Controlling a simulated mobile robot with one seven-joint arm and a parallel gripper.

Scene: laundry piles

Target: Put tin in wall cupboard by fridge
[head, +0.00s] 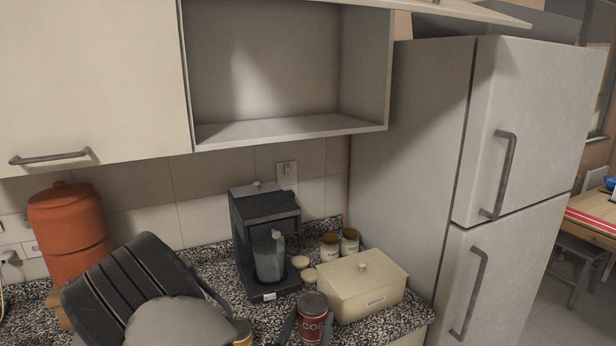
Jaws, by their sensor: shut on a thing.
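A dark red tin (313,318) with pale lettering, partly cut off as "COF", is at the bottom edge of the head view, in front of the cream box. My gripper (311,326) is shut on it, with one grey finger on each side. The tin looks upright; its base is out of frame, so I cannot tell whether it touches the counter. The wall cupboard (290,130) beside the fridge (418,150) is open. Its visible inside is empty, and its door (470,9) is swung up at the top right. It sits above and behind the tin.
A black coffee machine (265,215), small jars (349,241) and a cream lidded box (362,284) crowd the speckled counter (215,268). An orange canister (68,225) stands at left. A shut cupboard door (85,70) adjoins the open one.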

